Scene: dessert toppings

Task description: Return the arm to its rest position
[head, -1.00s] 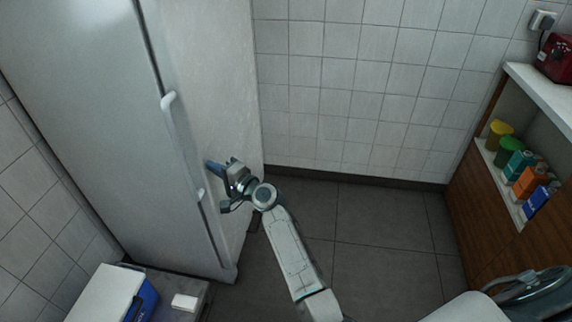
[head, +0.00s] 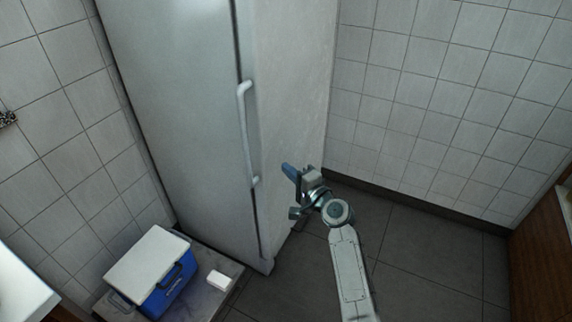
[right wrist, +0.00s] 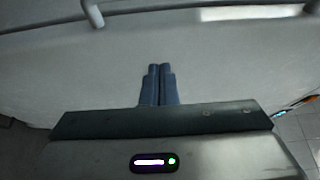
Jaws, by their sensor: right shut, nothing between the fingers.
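My right gripper (head: 290,190) is in front of the tall white fridge (head: 175,110), close to its right side and to the right of its long door handle (head: 243,130). The fridge door looks shut. In the right wrist view the two blue-grey fingers (right wrist: 159,84) are together with nothing between them. The pale fridge surface (right wrist: 220,60) fills most of that view, with a handle end (right wrist: 93,14) at the top left, apart from the fingers. My left gripper is not in view.
A blue cool box with a white lid (head: 150,265) and a small white block (head: 221,281) stand on a low grey slab at the fridge's foot. A wooden cabinet (head: 542,250) is at the right edge. The dark tiled floor (head: 430,275) between is clear.

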